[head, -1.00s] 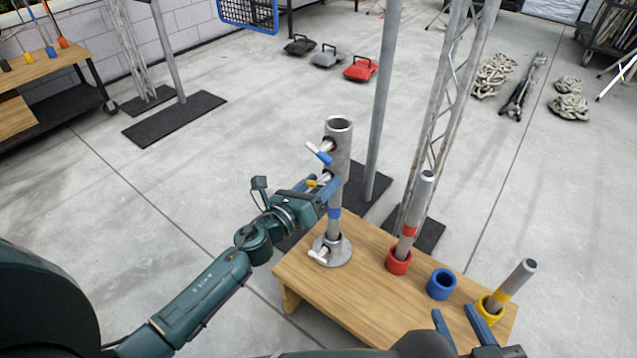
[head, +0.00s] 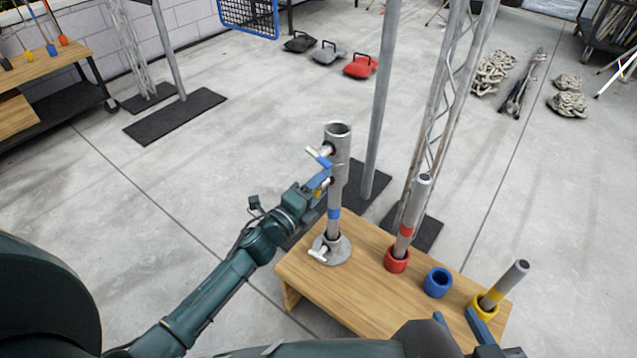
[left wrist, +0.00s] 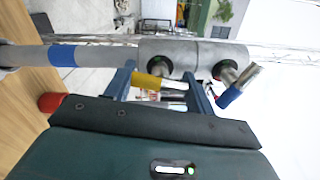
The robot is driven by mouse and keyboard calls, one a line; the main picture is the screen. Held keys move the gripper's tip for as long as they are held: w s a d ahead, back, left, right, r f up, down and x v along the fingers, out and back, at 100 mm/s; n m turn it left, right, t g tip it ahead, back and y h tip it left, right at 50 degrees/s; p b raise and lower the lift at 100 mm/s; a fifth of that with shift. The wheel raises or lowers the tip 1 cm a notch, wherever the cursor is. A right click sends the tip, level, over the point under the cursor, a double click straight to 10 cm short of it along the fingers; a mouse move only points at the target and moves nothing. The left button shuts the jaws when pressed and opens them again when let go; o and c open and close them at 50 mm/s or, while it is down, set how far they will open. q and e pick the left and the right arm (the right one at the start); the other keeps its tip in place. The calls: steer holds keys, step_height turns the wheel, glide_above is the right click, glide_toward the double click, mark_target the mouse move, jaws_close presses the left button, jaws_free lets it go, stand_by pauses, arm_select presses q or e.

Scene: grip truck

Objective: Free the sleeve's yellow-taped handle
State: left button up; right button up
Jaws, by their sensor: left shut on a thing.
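A grey metal sleeve (head: 338,146) sits at the top of an upright post with blue tape (head: 334,213) on a round base. The sleeve's yellow-taped handle (left wrist: 151,82) lies between the fingers of my left gripper (left wrist: 162,88), which is shut on it. In the head view the left gripper (head: 321,186) partly hides this handle. A blue-taped handle (head: 319,158) sticks out of the sleeve just above; in the left wrist view it (left wrist: 233,92) is beside one finger. My right gripper (head: 459,322) is open and empty over the bench's near edge.
The wooden bench (head: 350,292) also bears a red cup (head: 397,259) and a yellow cup (head: 484,307), each holding a tube, and an empty blue cup (head: 438,282). A pole (head: 381,110) and a truss (head: 450,110) stand behind.

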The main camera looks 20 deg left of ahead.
arm_select(q)
steer(key=shift+r+n+p, duration=0.15)
steer(key=shift+n+p, duration=0.25)
steer(key=shift+n, duration=0.6)
steer(key=shift+n+p, duration=0.4)
steer(key=shift+n, duration=0.5)
steer(key=n+p, duration=0.1)
steer(key=n, duration=0.2)
steer(key=shift+n+p, duration=0.3)
steer(key=shift+p, duration=0.05)
steer(key=n+p, duration=0.1)
steer(key=n, duration=0.1)
steer(key=shift+n, duration=0.4)
steer(key=n+p, duration=0.1)
steer(key=n, duration=0.2)
steer(key=shift+n+p, duration=0.4)
steer(key=shift+n, duration=0.6)
steer(key=shift+w+n, duration=0.1)
steer(key=shift+n, duration=0.3)
arm_select(e)
step_height(320, 180, up, 6)
steer(key=s+d+m, duration=0.1)
steer(key=m, duration=0.1)
steer(key=shift+d+t+h, duration=0.35)
steer(key=shift+t+h, duration=0.05)
